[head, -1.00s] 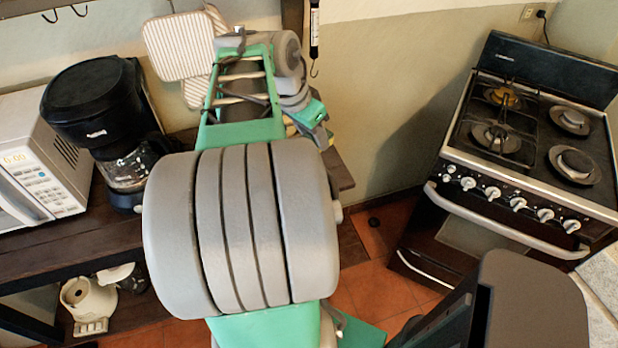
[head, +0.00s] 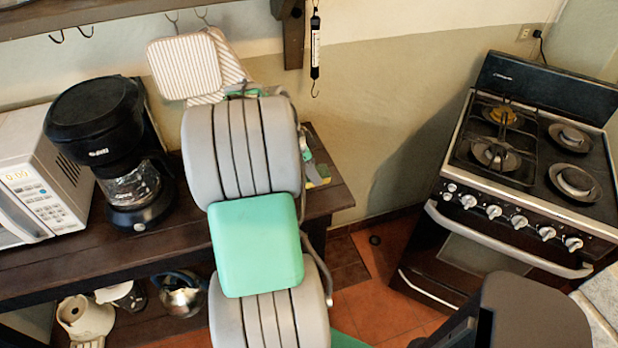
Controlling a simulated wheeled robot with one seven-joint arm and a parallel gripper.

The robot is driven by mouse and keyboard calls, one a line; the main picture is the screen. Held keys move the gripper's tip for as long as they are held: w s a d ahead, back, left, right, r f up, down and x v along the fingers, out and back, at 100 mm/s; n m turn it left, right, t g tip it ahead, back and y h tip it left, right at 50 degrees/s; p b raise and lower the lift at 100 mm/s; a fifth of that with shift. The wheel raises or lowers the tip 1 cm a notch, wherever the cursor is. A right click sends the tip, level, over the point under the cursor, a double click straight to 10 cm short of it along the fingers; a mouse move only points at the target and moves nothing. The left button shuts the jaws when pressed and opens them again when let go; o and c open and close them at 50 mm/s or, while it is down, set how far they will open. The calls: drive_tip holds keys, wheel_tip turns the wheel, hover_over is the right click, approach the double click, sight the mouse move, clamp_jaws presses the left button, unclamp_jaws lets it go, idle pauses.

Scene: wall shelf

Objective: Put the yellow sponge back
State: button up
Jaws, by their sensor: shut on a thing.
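A small yellow and grey patch (head: 318,174) shows just right of my arm, over the right end of the wooden table. It appears to be the yellow sponge, mostly hidden by my arm. My gripper (head: 309,152) is largely hidden behind the arm's thick grey links; only a sliver of it shows beside the patch. It is shut on the sponge, low near the table top. Whether the sponge touches the table cannot be seen.
The wooden table (head: 165,235) carries a black coffee maker (head: 100,125) and a white microwave (head: 45,180) on the left. Striped pot holders (head: 185,68) hang under the wall shelf (head: 130,12). A hanging scale (head: 315,45) is on the wall. A stove (head: 520,170) stands right.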

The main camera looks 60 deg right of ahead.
sight(309, 180)
drive_tip(key=shift+w+d+f, duration=0.1)
drive_tip(key=shift+w+f, duration=0.1)
drive_tip(key=shift+f, duration=0.8)
drive_tip(key=shift+w+f, duration=0.15)
drive_tip(key=shift+f, duration=0.8)
drive_tip(key=shift+f, duration=0.25)
drive_tip(key=o, duration=1.2)
drive_tip(key=shift+r, duration=0.1)
